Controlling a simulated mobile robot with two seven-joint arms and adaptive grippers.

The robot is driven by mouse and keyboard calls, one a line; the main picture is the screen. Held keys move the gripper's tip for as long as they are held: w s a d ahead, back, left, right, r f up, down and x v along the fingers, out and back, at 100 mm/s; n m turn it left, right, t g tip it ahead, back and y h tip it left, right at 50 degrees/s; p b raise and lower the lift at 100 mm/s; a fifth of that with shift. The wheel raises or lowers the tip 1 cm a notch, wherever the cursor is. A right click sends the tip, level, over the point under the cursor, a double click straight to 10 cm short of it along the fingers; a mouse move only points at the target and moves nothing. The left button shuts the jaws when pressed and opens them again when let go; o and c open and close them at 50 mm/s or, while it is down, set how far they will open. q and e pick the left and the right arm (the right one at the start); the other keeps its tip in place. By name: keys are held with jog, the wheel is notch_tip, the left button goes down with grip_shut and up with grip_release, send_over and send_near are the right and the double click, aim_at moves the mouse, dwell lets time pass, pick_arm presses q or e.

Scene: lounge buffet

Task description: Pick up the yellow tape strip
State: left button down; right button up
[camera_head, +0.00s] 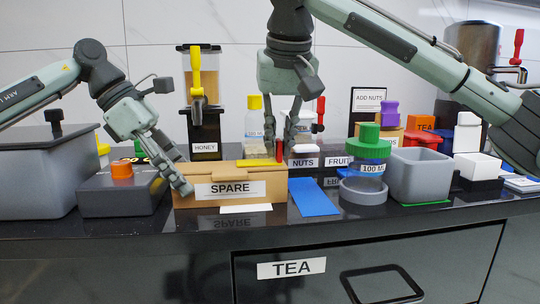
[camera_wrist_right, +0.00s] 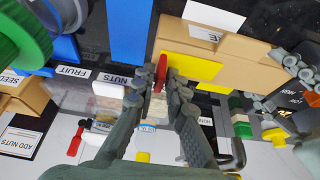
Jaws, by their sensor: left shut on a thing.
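The yellow tape strip (camera_head: 258,163) lies along the top of the tan SPARE box (camera_head: 228,203), towards its right half; it also shows as a flat yellow piece in the right wrist view (camera_wrist_right: 190,68). My left gripper (camera_head: 178,178) is at the box's left end and appears shut on it. My right gripper (camera_head: 279,137) points down above the box's right rear, with its fingers apart. A small red piece (camera_wrist_right: 161,70) shows near its fingertips in the right wrist view, beside the yellow strip. I cannot tell whether the fingers touch it.
A blue strip (camera_head: 313,197) lies right of the box. A green-lidded jar (camera_head: 368,150) and an open grey bin (camera_head: 420,178) stand further right. A dark box with an orange knob (camera_head: 121,170) is on the left. Dispensers, including HONEY (camera_head: 205,135), stand behind. The counter's front edge is close.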

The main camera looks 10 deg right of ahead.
pick_arm(q)
jog(key=shift+f, duration=0.4)
pick_arm(e)
jog(key=shift+w+f, duration=0.15)
jog(key=shift+f, duration=0.25)
jog(key=shift+c, duration=0.5)
grip_shut()
notch_tip(320, 180, up, 12)
jog(key=shift+r, duration=0.25)
jog(key=shift+r, duration=0.8)
